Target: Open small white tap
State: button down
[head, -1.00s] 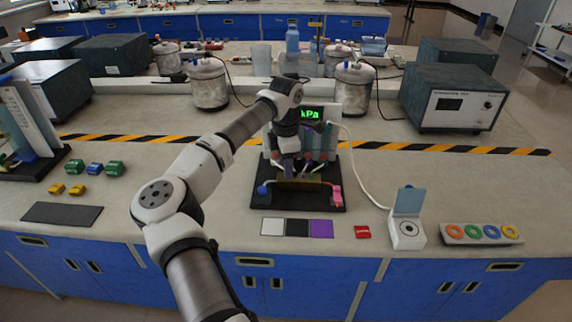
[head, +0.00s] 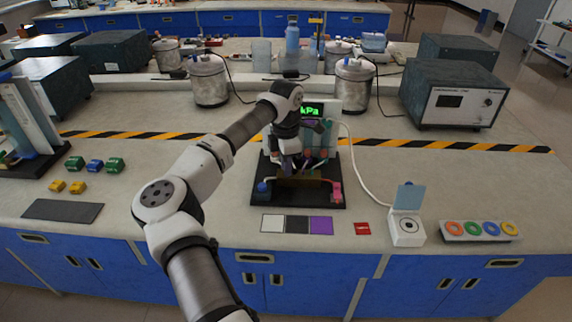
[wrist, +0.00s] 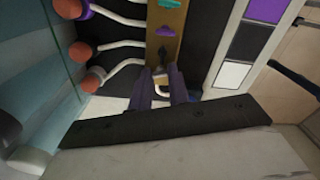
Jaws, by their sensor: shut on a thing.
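A brass bar manifold (wrist: 167,18) with small coloured taps runs up the wrist view. In the head view my gripper (head: 290,166) reaches down at the rig, and the tap cannot be made out.
The rig stands on a black base (head: 298,200), with white tubes and reddish-capped vessels (wrist: 80,52) close beside the bar. A kPa display (head: 312,110) is behind.

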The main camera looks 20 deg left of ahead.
jog(key=shift+n, duration=0.5)
jog(key=c, duration=1.3)
grip_release()
jog(key=shift+r, duration=0.1)
notch_tip(320, 180, up, 14)
jog(key=shift+f+b, duration=0.15)
jog(key=shift+b, duration=1)
